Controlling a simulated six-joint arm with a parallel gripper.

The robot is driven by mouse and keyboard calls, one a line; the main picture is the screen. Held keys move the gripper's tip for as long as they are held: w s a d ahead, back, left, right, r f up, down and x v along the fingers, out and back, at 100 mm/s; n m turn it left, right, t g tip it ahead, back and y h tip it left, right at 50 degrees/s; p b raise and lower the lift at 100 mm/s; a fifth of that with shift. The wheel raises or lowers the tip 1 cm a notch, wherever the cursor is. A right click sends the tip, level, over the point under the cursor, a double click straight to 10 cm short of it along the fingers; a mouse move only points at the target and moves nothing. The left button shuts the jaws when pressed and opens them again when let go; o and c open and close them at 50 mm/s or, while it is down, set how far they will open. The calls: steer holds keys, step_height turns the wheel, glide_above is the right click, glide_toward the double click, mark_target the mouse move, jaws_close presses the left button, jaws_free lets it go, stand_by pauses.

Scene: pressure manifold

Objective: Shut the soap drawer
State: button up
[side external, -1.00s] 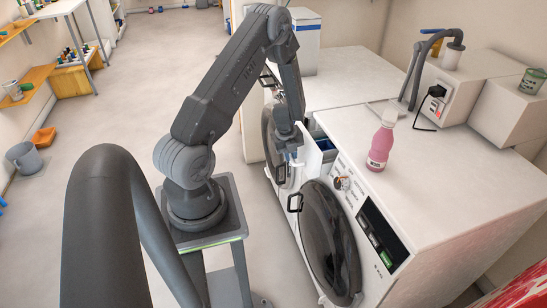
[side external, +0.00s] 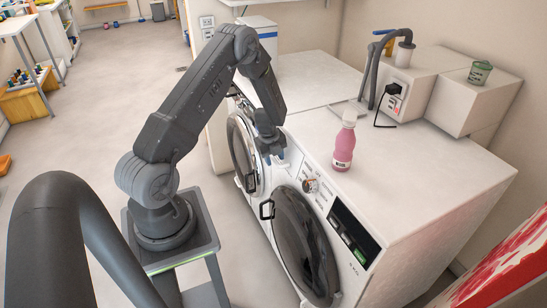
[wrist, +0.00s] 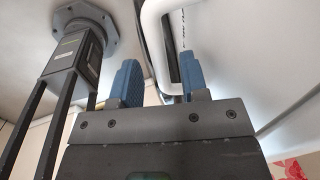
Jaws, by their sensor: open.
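The soap drawer (side external: 292,158) is in the upper front of the nearer white washing machine (side external: 420,165), left of its control knob (side external: 310,186). In the side view its front looks close to the machine face, and no blue inside shows. My gripper partly hides it, so I cannot tell if it is fully shut. My gripper (side external: 275,157) is open, right at the drawer front. In the wrist view, my two blue fingertips (wrist: 158,78) stand apart, with a white bent bar (wrist: 158,45), seemingly the drawer's handle, just beyond and between them. Contact is unclear.
A pink bottle (side external: 344,148) stands on the machine top near the front edge. The dark round door (side external: 303,245) is below, with a black handle (side external: 266,209) sticking out. A second machine (side external: 240,150) stands to the left. The floor before the machines is clear.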

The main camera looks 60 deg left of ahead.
steer(key=shift+s, duration=0.15)
steer(key=s+r, duration=0.1)
steer(key=s, duration=1.5)
step_height(320, 180, up, 13)
steer(key=s, duration=0.2)
steer(key=w+d+r+n+t+y, duration=0.3)
steer(key=w+r+n, duration=0.1)
steer(key=r, duration=0.3)
steer(key=w+d+r+n+t+y, duration=0.3)
steer(key=w+r+n+y, duration=0.1)
steer(key=r, duration=0.3)
steer(key=shift+w+d+r+n, duration=0.15)
steer(key=shift+w+d+n, duration=0.3)
steer(key=shift+w, duration=0.3)
